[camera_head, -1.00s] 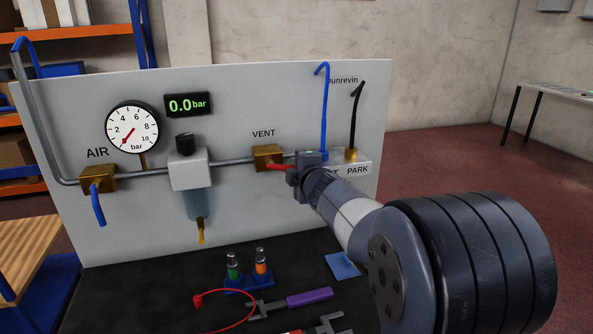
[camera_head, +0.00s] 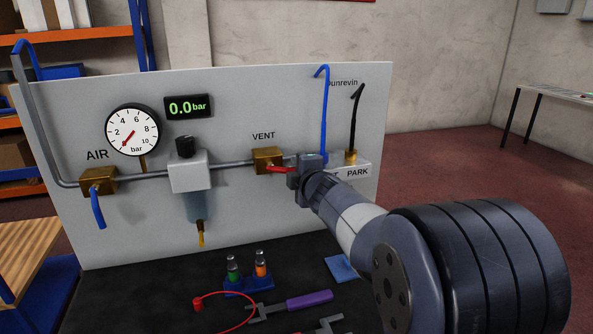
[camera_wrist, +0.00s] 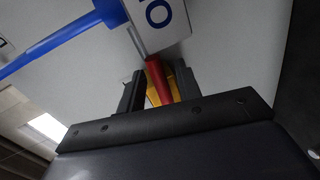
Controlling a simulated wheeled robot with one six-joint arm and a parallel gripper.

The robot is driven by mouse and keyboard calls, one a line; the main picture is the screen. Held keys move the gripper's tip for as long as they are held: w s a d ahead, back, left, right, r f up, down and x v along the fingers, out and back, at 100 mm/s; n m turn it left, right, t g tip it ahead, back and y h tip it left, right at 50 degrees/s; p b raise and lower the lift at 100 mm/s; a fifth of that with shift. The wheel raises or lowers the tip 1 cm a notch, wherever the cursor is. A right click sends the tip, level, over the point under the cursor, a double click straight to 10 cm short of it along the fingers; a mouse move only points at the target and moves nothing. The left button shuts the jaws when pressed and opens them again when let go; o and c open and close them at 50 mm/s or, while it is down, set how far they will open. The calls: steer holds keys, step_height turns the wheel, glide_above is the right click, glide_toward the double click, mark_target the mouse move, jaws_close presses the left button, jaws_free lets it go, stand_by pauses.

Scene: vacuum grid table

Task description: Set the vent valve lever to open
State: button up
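The vent valve (camera_head: 267,158) is a brass block on the pipe under the VENT label. Its red lever (camera_head: 280,169) points right, roughly along the pipe. My gripper (camera_head: 294,176) is at the lever's outer end in the head view. In the wrist view the red lever (camera_wrist: 157,80) lies between the two dark fingers of my gripper (camera_wrist: 160,88), with the yellow brass showing behind it. Gaps show on both sides of the lever, so the fingers look open around it. The far ends of the fingers are hidden in the head view.
The gauge (camera_head: 133,130) is left, and tools lie on the dark table.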

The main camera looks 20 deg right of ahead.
steer(key=s+r+p, duration=0.2)
steer(key=s, duration=0.8)
steer(key=shift+w, duration=0.1)
steer(key=w, duration=0.3)
steer(key=w+f+b, duration=0.1)
steer(key=w, duration=0.3)
steer(key=w+f+b, duration=0.1)
steer(key=w, duration=0.2)
steer(key=shift+w+f, duration=0.1)
steer(key=shift+w, duration=0.2)
steer(key=s+r+p, duration=0.2)
steer(key=s+r, duration=0.1)
steer(key=s, duration=0.8)
steer(key=w+f, duration=0.1)
steer(key=w, duration=0.2)
steer(key=w+f+b, duration=0.1)
steer(key=w, duration=0.3)
steer(key=w+f+b, duration=0.1)
steer(key=w, duration=0.3)
steer(key=shift+w+f, duration=0.1)
steer(key=shift+a+f+m+y, duration=0.1)
steer(key=shift+f+m+y, duration=0.25)
steer(key=shift+m, duration=0.45)
